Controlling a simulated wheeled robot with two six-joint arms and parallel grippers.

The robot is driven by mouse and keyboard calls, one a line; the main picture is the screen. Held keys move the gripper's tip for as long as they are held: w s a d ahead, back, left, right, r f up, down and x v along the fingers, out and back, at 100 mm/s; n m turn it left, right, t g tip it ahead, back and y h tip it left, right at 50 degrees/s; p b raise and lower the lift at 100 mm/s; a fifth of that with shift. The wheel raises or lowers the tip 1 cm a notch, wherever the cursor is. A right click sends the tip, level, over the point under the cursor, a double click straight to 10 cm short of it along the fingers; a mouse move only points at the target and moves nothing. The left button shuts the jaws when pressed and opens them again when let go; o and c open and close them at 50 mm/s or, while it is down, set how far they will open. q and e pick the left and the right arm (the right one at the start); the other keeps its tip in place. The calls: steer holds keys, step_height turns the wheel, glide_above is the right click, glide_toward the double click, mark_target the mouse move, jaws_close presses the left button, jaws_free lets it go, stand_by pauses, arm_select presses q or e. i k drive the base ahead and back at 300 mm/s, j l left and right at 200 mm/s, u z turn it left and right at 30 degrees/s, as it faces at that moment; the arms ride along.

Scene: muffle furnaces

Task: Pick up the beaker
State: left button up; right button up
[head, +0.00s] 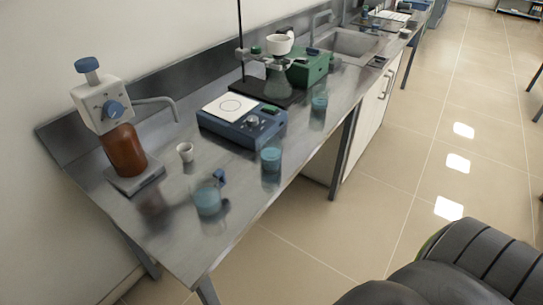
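A second beaker (271,158) stands in front of the blue hotplate, close to the edge. A third, smaller-looking beaker (319,102) stands farther back along the bench. The picture does not show which one the task means. Neither of my grippers is in view, and nothing is seen touching the beakers.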

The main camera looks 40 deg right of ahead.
mark_target(270, 148)
steer(key=i+l, duration=0.1)
steer(key=l, duration=0.6)
steer(key=i+l, duration=0.1)
steer(key=l, duration=0.65)
steer(key=u, duration=0.05)
